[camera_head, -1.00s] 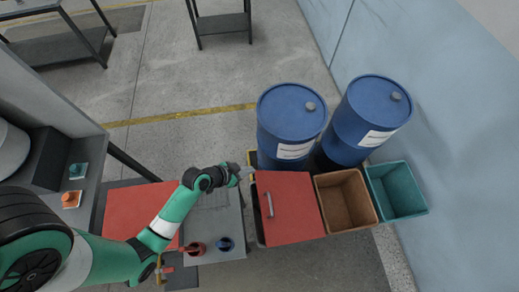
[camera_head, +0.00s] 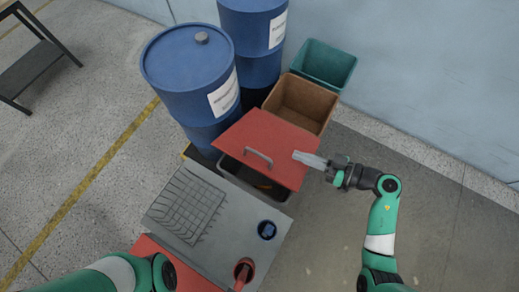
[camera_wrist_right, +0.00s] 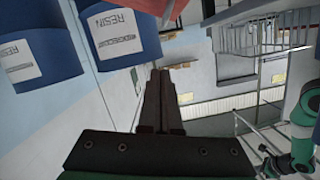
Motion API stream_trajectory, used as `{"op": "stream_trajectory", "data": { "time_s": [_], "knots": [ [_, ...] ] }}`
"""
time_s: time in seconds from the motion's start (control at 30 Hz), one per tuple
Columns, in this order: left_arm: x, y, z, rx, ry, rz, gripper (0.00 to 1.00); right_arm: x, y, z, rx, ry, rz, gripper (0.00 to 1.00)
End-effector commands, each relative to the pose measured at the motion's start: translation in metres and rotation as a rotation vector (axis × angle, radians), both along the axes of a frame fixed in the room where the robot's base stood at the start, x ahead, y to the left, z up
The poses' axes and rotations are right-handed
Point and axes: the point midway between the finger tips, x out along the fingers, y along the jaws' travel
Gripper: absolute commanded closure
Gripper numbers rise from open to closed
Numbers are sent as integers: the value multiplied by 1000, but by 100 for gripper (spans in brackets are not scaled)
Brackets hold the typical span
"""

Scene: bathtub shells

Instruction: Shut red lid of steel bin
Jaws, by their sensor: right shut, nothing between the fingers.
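The red lid (camera_head: 275,135) with its grey bar handle (camera_head: 258,157) shows in the head view. It looks tilted up, with a dark gap along its near edge. Through the gap the steel bin's (camera_head: 252,181) dark inside and near rim show. My right gripper (camera_head: 297,156) is shut and empty, its fingertips over or at the lid's right edge; I cannot tell whether they touch. In the right wrist view the shut fingers (camera_wrist_right: 159,77) point ahead, below a red surface (camera_wrist_right: 180,12), likely the lid. My left gripper is out of view.
Two blue drums (camera_head: 192,75) stand behind the bin's left side. An open brown bin (camera_head: 301,100) and a teal bin (camera_head: 326,65) stand behind it. Floor to the right is clear.

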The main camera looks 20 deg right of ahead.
Motion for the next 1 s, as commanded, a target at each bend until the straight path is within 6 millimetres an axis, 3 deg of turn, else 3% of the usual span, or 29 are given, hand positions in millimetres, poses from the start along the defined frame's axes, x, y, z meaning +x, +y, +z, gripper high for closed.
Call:
{"op": "stream_trajectory", "data": {
  "time_s": [0.27, 0.67, 0.8, 1.0],
  "knots": [
    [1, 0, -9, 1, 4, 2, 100, 12, 11, -3, -3, -4, 5, 100],
    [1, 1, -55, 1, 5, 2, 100, 76, 63, -24, -4, -7, 8, 100],
    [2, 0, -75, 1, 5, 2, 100, 73, 68, -47, 0, -4, 2, 100],
    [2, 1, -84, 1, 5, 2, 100, 70, 72, -57, -1, -5, 1, 100]
  ]
}}
